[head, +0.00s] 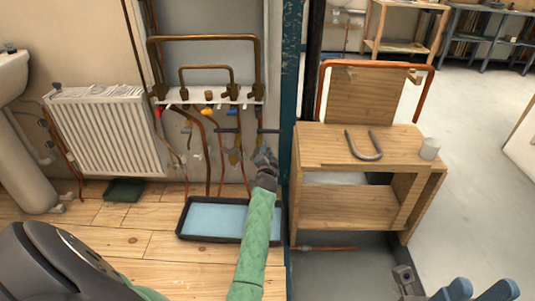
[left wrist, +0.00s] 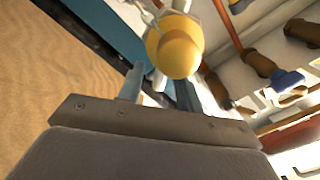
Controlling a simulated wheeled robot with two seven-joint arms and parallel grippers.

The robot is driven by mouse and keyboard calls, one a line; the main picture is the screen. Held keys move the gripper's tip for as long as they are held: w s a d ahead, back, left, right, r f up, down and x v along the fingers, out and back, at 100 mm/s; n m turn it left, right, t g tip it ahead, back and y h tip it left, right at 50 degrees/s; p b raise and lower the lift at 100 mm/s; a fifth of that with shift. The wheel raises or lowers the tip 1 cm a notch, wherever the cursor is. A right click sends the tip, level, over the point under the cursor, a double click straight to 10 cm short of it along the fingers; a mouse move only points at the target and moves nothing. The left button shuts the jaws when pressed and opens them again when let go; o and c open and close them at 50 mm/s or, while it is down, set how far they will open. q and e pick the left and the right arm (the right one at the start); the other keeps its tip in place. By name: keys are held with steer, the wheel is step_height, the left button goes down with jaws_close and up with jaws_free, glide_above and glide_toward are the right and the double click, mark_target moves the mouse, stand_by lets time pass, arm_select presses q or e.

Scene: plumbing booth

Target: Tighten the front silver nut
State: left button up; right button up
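My left gripper (head: 265,160) is at the end of the green-sleeved arm, just below the pipe manifold and left of the blue post. Its fingers (left wrist: 158,88) are apart in the left wrist view, and I see nothing clearly clamped between them. A round yellow part (left wrist: 180,45) is close in front of the fingertips, with thin silver prongs beside it. A dark horizontal bar (head: 232,130) crosses behind the gripper. The front silver nut cannot be made out clearly. A small grey block (head: 404,277) at the lower right may be my right gripper; its fingers are unclear.
The white manifold (head: 190,97) carries copper pipes and coloured valves. A blue-lined tray (head: 214,219) lies on the floor below. A radiator (head: 108,132) stands at left. The blue post (head: 290,90) and a wooden bench (head: 340,147) with a U-shaped pipe (head: 364,150) border the right.

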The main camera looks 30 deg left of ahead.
arm_select(q)
steer(key=shift+x, duration=1)
jaws_close()
